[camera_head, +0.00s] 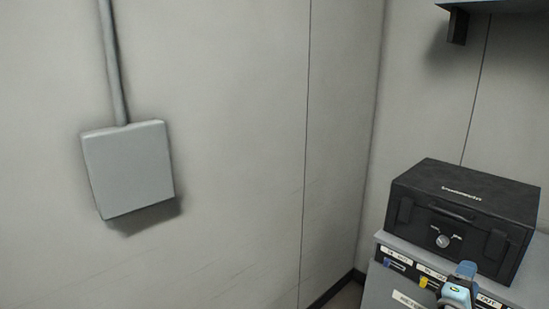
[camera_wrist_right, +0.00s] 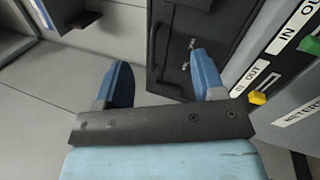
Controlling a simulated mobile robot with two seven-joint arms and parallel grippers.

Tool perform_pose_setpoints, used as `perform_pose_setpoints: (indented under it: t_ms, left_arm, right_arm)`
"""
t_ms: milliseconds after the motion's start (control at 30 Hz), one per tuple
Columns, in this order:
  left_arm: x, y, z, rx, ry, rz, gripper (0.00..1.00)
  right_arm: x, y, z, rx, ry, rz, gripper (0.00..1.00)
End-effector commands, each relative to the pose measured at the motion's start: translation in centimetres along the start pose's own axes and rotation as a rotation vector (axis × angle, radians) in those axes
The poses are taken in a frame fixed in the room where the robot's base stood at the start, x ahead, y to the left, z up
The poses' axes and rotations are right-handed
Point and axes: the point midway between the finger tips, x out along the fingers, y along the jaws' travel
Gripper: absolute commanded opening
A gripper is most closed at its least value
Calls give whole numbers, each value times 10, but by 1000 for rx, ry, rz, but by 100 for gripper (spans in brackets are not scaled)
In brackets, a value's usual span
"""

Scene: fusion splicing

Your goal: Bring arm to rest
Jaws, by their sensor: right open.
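My right gripper (camera_head: 461,279) shows at the lower right of the head view, in front of the labelled cabinet. In the right wrist view its two blue fingers (camera_wrist_right: 160,84) stand wide apart with nothing between them. The black case (camera_wrist_right: 180,45) lies beyond the fingertips in that view. I cannot tell from these frames how near the fingers are to it. My left gripper is in neither view.
A black case (camera_head: 463,215) with a handle and a dial sits on the grey cabinet (camera_head: 385,290) with labelled slots. A grey wall box (camera_head: 128,168) with a conduit hangs at the left. A shelf (camera_head: 490,5) juts out at the upper right.

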Motion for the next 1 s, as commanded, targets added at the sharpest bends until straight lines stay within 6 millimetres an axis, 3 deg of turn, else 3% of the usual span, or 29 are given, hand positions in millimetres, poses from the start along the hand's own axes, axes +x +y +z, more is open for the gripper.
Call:
perform_pose_setpoints:
  t_ms: [200,467,567,700,833,1000]
  left_arm:
    - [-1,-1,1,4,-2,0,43]
    - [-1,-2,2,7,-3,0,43]
    - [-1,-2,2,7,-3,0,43]
    - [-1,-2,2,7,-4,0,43]
    - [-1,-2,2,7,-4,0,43]
    - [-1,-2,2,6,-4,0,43]
  right_arm:
    - [44,8,42,-95,-15,105,63]
    - [-44,-75,23,90,291,-235,63]
    - [-90,-103,20,183,407,-391,63]
    - [-167,-133,23,346,558,-642,63]
    - [-238,-146,32,513,662,-875,63]
    - [-314,-143,48,718,729,-1139,63]
